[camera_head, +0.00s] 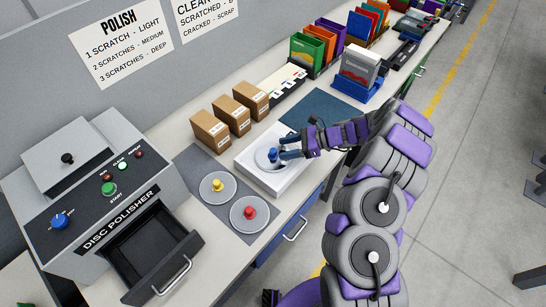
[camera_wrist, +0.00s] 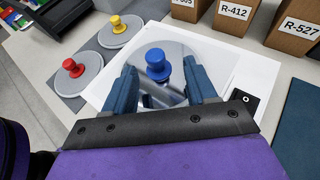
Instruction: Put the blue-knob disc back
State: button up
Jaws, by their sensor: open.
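The blue-knob disc (camera_head: 265,160) lies in a white square tray or box (camera_head: 247,174) on the bench. Its blue knob also shows in the wrist view (camera_wrist: 157,64), with the shiny disc around it. My gripper (camera_head: 283,150) reaches in from the right with its fingers at the blue knob. In the wrist view my gripper (camera_wrist: 162,82) has its two blue-grey fingers apart, one on either side below the knob. The knob stands upright. Whether a finger touches it, I cannot tell.
A yellow-knob disc (camera_head: 218,187) and a red-knob disc (camera_head: 249,213) lie on a dark grey mat (camera_head: 197,164) to the left. The disc polisher (camera_head: 92,190) stands at far left with its drawer (camera_head: 152,252) open. Cardboard boxes (camera_head: 232,114) stand behind the white tray.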

aim_at(273, 150)
jog(key=shift+a+f, duration=0.1)
jog(key=shift+a, duration=0.45)
jog(key=x, duration=0.1)
jog(key=b+x, duration=0.1)
jog(key=x, duration=0.1)
jog(key=shift+s, duration=0.3)
jog(key=shift+a+f, duration=0.15)
jog(key=shift+a, duration=0.65)
jog(key=shift+c, duration=1.2)
jog(key=shift+d, duration=0.3)
jog(key=c, duration=0.4)
grip_shut()
